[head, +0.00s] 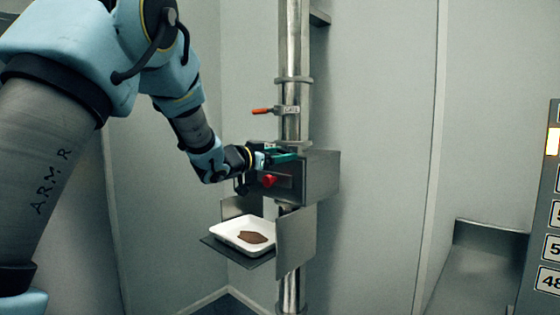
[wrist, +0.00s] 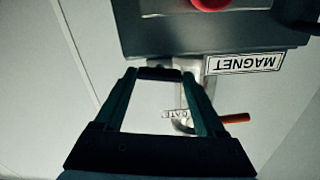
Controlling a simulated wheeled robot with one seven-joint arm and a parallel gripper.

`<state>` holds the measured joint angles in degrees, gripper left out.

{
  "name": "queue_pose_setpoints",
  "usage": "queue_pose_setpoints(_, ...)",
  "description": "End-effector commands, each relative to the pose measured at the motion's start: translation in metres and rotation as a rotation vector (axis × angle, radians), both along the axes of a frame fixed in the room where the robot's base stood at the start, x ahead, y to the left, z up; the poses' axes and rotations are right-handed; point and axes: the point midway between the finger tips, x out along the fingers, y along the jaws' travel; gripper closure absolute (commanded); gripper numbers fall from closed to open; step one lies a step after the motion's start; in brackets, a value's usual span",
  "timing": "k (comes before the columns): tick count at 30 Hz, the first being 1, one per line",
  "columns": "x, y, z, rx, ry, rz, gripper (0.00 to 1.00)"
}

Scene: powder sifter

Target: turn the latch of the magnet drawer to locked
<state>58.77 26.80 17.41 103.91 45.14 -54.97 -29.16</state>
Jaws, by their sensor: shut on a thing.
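The magnet drawer (head: 286,182) is in a grey metal box on the vertical pipe, with a red knob on its front. Its front also shows at the top of the wrist view (wrist: 245,32), above an upside-down MAGNET label (wrist: 245,63). My gripper (head: 287,158), with teal fingers, is at the top of the drawer front, above the red knob (head: 269,181). In the wrist view its fingertips are shut on a narrow dark bar (wrist: 158,73), which looks like the latch.
A gate valve with an orange handle (head: 262,111) is on the pipe (head: 292,60) above the box. Below, a white tray (head: 229,236) with brown powder sits on a metal shelf between side plates. A panel with numbers (head: 545,230) stands at the right edge.

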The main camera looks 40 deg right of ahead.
Motion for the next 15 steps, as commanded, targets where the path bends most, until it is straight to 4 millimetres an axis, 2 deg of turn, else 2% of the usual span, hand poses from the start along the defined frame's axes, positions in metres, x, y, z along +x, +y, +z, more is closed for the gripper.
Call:
queue_pose_setpoints(1,0.0003,0.0006,-0.0044,0.004,-0.038,0.0,0.83)
queue_pose_setpoints(15,0.0003,0.0006,-0.0049,0.089,-0.473,0.001,0.83)
